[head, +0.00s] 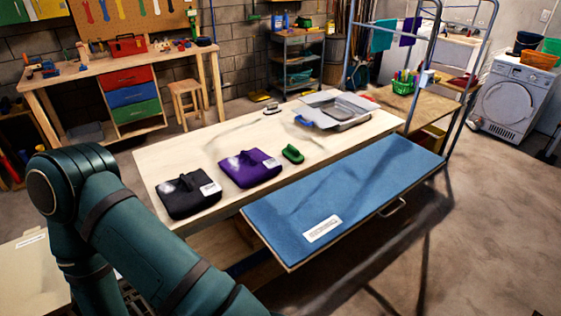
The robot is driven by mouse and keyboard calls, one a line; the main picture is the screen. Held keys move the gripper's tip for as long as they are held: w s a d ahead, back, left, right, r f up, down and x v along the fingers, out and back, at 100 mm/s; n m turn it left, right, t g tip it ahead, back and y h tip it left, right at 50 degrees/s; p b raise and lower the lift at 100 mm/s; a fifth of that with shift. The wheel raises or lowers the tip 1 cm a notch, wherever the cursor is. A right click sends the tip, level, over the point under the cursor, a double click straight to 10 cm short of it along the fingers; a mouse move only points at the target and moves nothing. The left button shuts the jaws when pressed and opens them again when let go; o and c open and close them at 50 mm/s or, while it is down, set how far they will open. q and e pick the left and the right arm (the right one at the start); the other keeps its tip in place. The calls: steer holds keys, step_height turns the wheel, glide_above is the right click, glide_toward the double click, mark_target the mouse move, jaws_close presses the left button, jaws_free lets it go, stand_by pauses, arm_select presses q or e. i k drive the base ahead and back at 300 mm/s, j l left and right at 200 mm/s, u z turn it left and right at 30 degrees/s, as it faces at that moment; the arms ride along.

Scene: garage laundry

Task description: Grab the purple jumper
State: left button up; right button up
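My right gripper is not in view either.
A blue padded board (350,195) extends along the table's (215,135) near side. A metal tray (335,111) and an iron-like item (272,109) stand at the table's far end. A metal-framed rack (437,75) rises at the right. Bare tabletop lies behind the jumper.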

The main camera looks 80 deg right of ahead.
mark_target(248, 167)
steer(key=i+z, duration=0.1)
steer(key=z, duration=0.4)
steer(key=i+z, duration=0.15)
steer(key=z, duration=0.3)
steer(key=i+z, duration=0.1)
steer(key=z, duration=0.4)
steer(key=i+j+z, duration=0.1)
steer(key=z, duration=0.4)
steer(key=j+z, duration=0.2)
steer(key=z, duration=0.3)
steer(key=i+j+z, duration=0.1)
steer(key=z, duration=0.35)
steer(key=j, duration=0.1)
